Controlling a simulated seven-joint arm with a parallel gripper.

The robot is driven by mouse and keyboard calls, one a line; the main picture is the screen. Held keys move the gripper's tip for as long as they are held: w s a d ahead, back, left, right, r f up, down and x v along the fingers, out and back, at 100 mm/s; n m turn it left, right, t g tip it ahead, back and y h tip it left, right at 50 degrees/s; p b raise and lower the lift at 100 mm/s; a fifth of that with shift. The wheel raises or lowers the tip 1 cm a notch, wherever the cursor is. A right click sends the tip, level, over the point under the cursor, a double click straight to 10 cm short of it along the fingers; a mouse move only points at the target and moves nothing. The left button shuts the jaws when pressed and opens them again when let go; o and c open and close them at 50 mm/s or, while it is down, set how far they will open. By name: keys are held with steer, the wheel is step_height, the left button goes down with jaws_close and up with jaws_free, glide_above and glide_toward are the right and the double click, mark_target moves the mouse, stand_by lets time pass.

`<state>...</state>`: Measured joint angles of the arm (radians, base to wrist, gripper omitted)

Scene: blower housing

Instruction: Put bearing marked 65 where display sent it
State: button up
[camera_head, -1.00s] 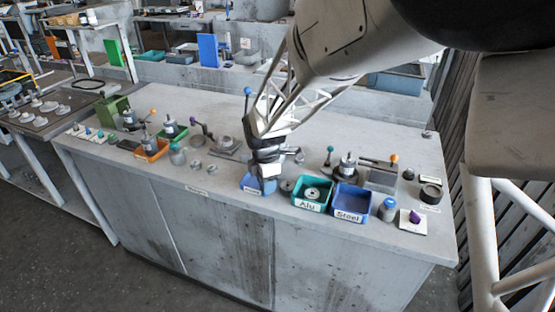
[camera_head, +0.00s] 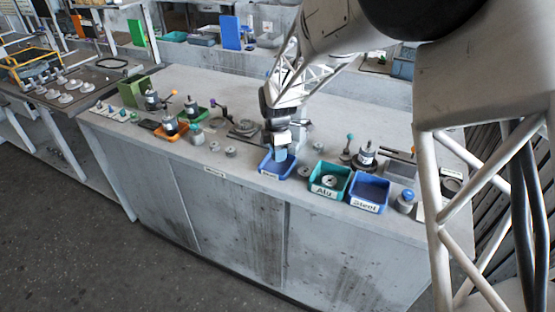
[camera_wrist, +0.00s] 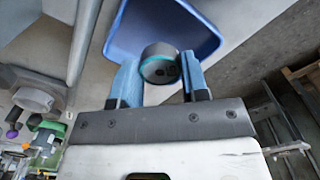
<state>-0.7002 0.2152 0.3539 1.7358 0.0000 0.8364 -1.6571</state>
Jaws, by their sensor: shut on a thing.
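My gripper (camera_head: 281,153) is at the back edge of the small blue bin (camera_head: 269,172), the leftmost of three bins at the front of the bench. In the wrist view, its two blue fingers (camera_wrist: 158,75) are shut on a dark round piece with a teal band (camera_wrist: 158,62). The piece is in front of the blue bin (camera_wrist: 205,42), which fills the top of that view. I cannot read any number on the piece, nor tell its exact height over the bin. No readable display is in view.
A teal bin labelled Alu (camera_head: 316,187) and a blue bin labelled Steel (camera_head: 368,205) stand to the right. A blue-capped jar (camera_head: 405,201) is beyond them. Small rings (camera_head: 230,151) lie left of my gripper. Fixtures with knobbed levers (camera_head: 366,157) stand behind the bins.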

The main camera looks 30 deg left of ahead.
steer(key=shift+f, duration=1.75)
steer(key=o, duration=1)
steer(key=shift+f, duration=0.15)
step_height(320, 180, up, 12)
steer(key=shift+r, duration=0.15)
